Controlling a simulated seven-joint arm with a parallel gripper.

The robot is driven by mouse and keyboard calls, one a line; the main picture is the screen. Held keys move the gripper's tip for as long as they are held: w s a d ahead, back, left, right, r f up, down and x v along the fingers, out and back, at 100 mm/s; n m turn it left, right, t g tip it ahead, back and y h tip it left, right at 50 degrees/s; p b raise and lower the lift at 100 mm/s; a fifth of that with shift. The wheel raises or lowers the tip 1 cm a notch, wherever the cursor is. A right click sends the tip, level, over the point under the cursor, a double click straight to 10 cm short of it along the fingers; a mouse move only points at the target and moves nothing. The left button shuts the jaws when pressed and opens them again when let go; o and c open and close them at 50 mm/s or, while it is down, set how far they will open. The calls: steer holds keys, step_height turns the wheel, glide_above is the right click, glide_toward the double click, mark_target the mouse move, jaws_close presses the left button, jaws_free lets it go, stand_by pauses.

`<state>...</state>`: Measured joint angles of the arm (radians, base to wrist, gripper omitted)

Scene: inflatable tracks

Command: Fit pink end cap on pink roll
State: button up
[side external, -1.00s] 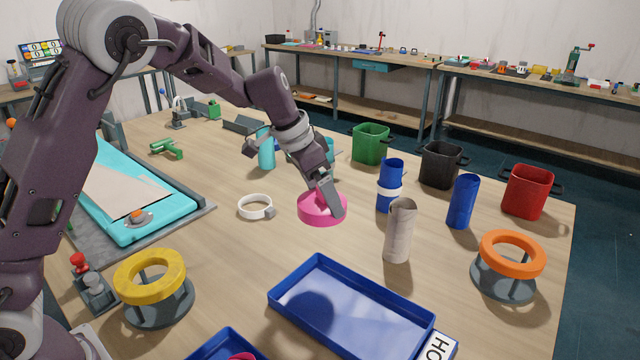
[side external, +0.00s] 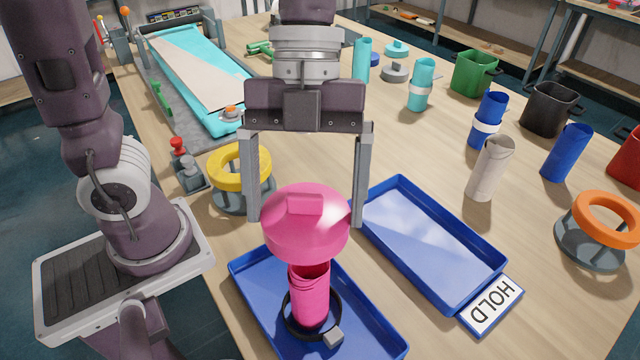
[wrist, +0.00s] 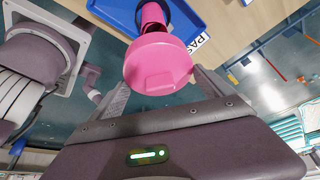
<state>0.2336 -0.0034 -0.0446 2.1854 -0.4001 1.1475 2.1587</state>
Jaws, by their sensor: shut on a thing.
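The pink end cap (side external: 305,238) is a wide round lid with a raised block on top. It is held between the fingers of my gripper (side external: 305,220), which is shut on it. The pink roll (side external: 311,298) stands upright in the front blue tray (side external: 372,325), with a black band (side external: 288,322) around its lower part. The cap is over the roll, and the roll's upper rim shows just below it. I cannot tell whether they touch. In the wrist view the cap (wrist: 158,66) hides much of the roll (wrist: 153,16).
A second blue tray (side external: 402,187) with a HOLD label (side external: 490,305) lies to the right. A yellow ring stand (side external: 240,168) is close on the left. A beige roll (side external: 490,168), blue rolls and an orange ring stand (side external: 603,215) stand further right.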

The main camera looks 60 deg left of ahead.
mark_target(307, 227)
steer(key=shift+w, duration=0.1)
steer(key=shift+f, duration=2.55)
steer(key=shift+f, duration=1.7)
steer(key=o, duration=1)
steer(key=shift+o, duration=0.2)
steer(key=shift+r, duration=3.45)
steer(key=s+a+r+n+t+y, duration=0.1)
steer(key=a+n+t, duration=0.3)
steer(key=n, duration=0.8)
steer(key=s+a+r+n+t+y, duration=0.1)
steer(key=a+r+n+t+y, duration=0.1)
steer(key=a+n, duration=0.7)
steer(key=r+n+t, duration=0.1)
steer(key=n+t, duration=0.1)
steer(key=n, duration=0.2)
steer(key=shift+s+a+n+y, duration=0.3)
steer(key=shift+s, duration=0.1)
